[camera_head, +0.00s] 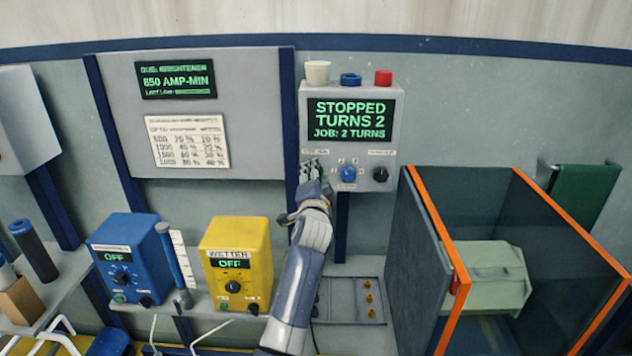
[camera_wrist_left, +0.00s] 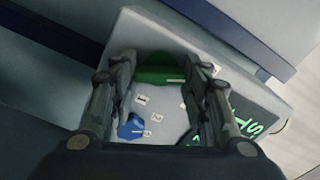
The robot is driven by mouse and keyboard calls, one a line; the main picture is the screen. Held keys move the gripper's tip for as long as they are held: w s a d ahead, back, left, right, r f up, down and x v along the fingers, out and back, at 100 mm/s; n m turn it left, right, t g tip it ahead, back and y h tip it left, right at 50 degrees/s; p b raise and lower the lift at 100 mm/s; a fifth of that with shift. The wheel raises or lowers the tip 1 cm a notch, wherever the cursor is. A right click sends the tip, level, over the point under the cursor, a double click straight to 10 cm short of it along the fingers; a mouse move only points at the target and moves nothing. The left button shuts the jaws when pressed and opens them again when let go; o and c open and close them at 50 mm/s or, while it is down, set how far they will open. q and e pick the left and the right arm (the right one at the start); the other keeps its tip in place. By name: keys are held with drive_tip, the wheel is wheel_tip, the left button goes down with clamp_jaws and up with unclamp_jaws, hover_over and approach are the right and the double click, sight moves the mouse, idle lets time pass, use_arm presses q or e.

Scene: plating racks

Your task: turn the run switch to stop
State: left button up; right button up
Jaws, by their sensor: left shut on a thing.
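The grey control box (camera_head: 393,93) has a dark screen (camera_head: 352,120) with green text reading STOPPED, TURNS 2, JOB: 2 TURNS. My left gripper (camera_head: 311,172) is at the lower left of the box and hides the run switch in the head view. In the left wrist view, the green run switch (camera_wrist_left: 160,70) is between the fingers of my left gripper (camera_wrist_left: 163,80), which is shut on it. A blue knob (camera_head: 348,174) and a black knob (camera_head: 381,174) are to its right on the box. My right gripper is not in view.
A white, a blue and a red cap (camera_head: 383,77) sit on top of the box. A yellow OFF unit (camera_head: 257,240) and a blue OFF unit (camera_head: 143,240) stand on the shelf at left. An orange-edged tank (camera_head: 440,230) is close at right.

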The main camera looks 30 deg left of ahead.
use_arm(q)
drive_tip(key=shift+n+b, duration=0.3)
drive_tip(key=shift+n, duration=0.7)
drive_tip(key=o, duration=1.1)
drive_tip(key=shift+c, duration=0.2)
drive_tip(key=v, duration=1.2)
drive_tip(key=shift+a, duration=0.1)
